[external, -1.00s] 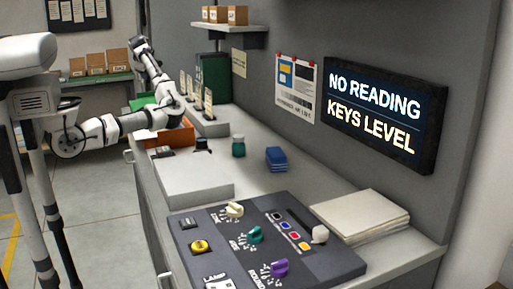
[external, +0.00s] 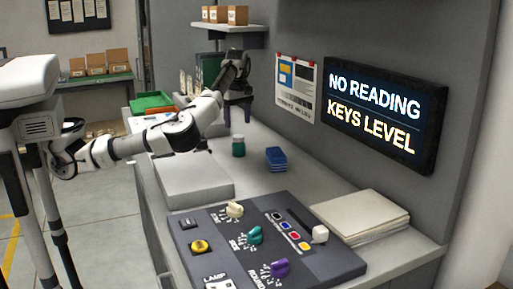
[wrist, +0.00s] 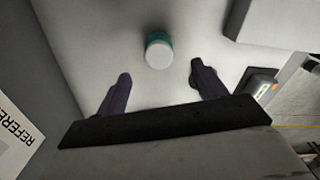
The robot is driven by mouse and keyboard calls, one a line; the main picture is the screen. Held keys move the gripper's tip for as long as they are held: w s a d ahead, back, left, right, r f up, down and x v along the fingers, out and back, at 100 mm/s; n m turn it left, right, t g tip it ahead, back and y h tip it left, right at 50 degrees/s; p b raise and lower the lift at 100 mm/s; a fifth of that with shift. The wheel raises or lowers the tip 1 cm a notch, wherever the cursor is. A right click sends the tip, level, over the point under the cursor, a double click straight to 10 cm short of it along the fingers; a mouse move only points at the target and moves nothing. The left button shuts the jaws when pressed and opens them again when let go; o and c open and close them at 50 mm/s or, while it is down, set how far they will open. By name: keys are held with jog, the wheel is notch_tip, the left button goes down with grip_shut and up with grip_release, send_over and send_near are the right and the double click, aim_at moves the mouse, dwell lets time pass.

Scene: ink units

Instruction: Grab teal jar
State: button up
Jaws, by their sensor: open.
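The teal jar (external: 238,146) stands upright on the grey counter, near the wall. The wrist view shows it from above, with a white lid (wrist: 159,55) and a teal edge (wrist: 158,37). My gripper (external: 238,123) points down above the jar, a little towards the back of the counter. Its fingers are spread and empty. In the wrist view my gripper (wrist: 160,72) has its fingertips on either side of the jar's line, with the jar just beyond them. Nothing covers the jar in either view.
A blue stack (external: 276,159) stands right of the jar. A white slab (external: 194,180) lies in front, then a control panel (external: 262,245) with knobs. A wall shelf (external: 228,27) with small boxes hangs above my gripper. Bare counter surrounds the jar.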

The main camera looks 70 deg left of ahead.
aim_at(239, 145)
notch_tip(239, 145, down, 10)
jog(key=shift+d+f+p, duration=0.1)
jog(key=shift+f+p, duration=0.15)
jog(key=shift+p, duration=0.4)
jog(key=shift+c, duration=0.2)
jog(key=c, duration=1.1)
jog(key=shift+o, duration=0.2)
jog(key=shift+r, duration=0.1)
